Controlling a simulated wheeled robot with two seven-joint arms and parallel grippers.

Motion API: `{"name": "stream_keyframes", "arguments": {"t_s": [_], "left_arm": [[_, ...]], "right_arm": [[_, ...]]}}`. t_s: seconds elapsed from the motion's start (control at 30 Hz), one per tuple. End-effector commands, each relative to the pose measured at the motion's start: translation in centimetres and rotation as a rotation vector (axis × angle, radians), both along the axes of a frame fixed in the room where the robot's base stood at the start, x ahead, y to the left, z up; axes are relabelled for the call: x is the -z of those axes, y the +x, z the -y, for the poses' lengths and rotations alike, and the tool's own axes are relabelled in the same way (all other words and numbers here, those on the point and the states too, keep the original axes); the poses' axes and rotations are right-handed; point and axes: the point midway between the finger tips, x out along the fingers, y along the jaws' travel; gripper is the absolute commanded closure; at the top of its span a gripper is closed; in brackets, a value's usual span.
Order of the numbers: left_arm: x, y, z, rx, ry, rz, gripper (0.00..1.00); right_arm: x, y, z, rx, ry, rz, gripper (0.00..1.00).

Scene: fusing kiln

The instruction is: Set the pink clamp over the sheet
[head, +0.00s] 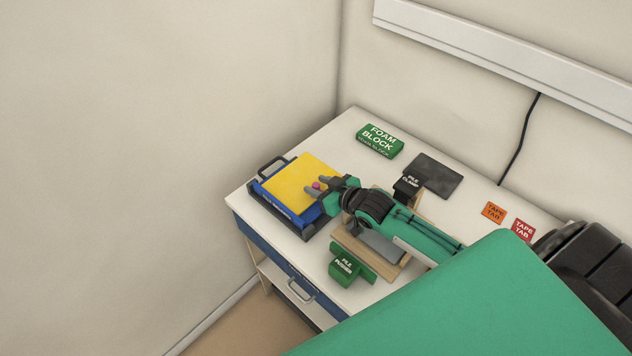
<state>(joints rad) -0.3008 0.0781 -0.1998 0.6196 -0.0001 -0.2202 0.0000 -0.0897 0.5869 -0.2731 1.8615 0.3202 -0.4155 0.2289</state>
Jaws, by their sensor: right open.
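A yellow sheet (295,180) lies flat on a blue block in a dark tray (306,233) with a handle at its back left, at the left end of the table. A small pink piece (317,185), which looks like the pink clamp, shows over the sheet's right part. My right gripper (319,187) reaches in from the right over the sheet, with its grey fingers apart around the pink piece. I cannot tell whether the fingers touch it. The hand hides the sheet's right corner. My left gripper is not in view.
A green foam block (380,141) stands at the back. A black file clamp (407,186), a dark plate (435,174) and a green file pusher (347,266) are around a wooden stand (384,265) under my right arm. Orange (494,212) and red (523,230) tape tabs lie at the right.

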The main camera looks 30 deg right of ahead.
Motion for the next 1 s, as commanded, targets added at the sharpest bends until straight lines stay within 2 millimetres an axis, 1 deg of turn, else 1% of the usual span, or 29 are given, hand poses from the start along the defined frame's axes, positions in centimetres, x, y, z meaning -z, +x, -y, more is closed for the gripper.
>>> {"name": "stream_keyframes", "arguments": {"t_s": [0.1, 0.2, 0.47, 0.5, 0.57, 0.6, 0.7, 1.0], "left_arm": [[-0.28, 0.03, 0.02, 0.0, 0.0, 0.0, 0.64], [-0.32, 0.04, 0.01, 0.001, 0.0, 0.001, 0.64], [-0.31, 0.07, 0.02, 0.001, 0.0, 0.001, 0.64], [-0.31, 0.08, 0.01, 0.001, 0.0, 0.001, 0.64], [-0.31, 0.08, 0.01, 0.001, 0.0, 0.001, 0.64], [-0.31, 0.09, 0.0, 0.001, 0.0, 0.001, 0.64], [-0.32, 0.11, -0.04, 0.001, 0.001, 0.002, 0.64], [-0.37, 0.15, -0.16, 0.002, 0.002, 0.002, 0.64]], "right_arm": [[0.26, 0.88, -0.27, 0.0, 0.001, 0.001, 0.6], [0.43, 1.22, -0.39, 0.0, 0.0, 0.001, 0.6], [0.55, 1.29, -0.43, -0.001, 0.001, 0.001, 0.6], [0.55, 1.29, -0.43, -0.001, 0.001, 0.001, 0.62], [0.55, 1.28, -0.43, -0.001, 0.001, 0.001, 0.73], [0.55, 1.29, -0.42, -0.001, 0.001, 0.001, 0.81], [0.55, 1.28, -0.41, -0.001, 0.001, 0.001, 1.0], [0.49, 1.26, -0.45, -0.03, -0.004, 0.001, 1.0]]}}
